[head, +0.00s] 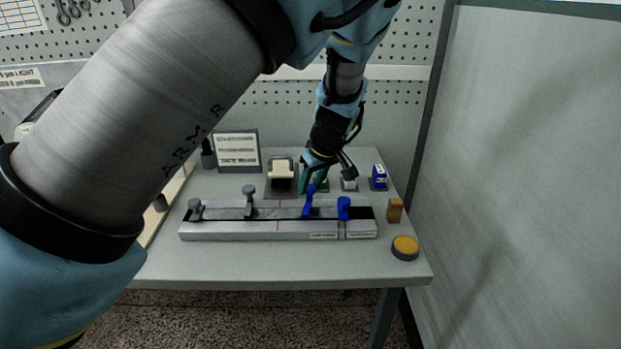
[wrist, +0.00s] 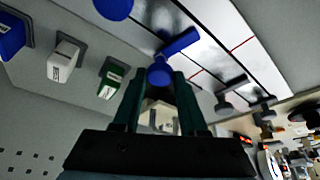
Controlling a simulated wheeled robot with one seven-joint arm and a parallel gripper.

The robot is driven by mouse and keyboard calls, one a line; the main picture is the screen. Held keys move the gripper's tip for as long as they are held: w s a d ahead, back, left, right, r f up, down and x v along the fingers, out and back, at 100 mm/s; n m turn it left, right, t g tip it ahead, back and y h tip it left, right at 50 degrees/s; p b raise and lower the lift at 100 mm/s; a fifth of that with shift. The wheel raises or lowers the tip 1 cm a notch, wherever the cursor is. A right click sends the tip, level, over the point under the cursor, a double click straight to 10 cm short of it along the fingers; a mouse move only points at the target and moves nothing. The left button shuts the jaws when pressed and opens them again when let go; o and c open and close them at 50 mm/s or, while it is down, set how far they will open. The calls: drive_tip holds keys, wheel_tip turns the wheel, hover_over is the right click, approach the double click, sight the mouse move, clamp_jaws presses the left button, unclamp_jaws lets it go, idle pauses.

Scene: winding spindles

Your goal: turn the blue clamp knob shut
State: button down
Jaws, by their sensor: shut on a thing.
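The blue clamp knob (head: 309,208) stands on a long silver rail (head: 230,231) on the workbench. In the wrist view the knob (wrist: 160,73) has a round end between my fingertips and a bar (wrist: 181,41) slanting up to the right. My gripper (head: 312,184) comes down from behind the rail, and its dark green fingers are closed on the knob; they also show in the wrist view (wrist: 160,79). A second blue post (head: 344,207) stands just right of it on the rail, apart from my gripper. The fingers partly hide the knob's grip.
Grey posts (head: 248,196) stand on the rail's left part. Behind it are a cream-topped block (head: 281,174), a sign (head: 237,150) and a blue block (head: 378,177). A wooden block (head: 395,210) and a yellow button (head: 405,247) lie right. The bench front is clear.

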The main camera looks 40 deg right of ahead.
drive_tip(key=shift+d+n+y+p, duration=0.1)
drive_tip(key=shift+n+y+p, duration=0.35)
drive_tip(key=shift+n, duration=0.75)
drive_tip(key=shift+c, duration=2.3)
unclamp_jaws()
drive_tip(key=b+v, duration=0.3)
drive_tip(key=v, duration=0.7)
drive_tip(key=shift+r, duration=0.35)
drive_tip(key=shift+s, duration=0.1)
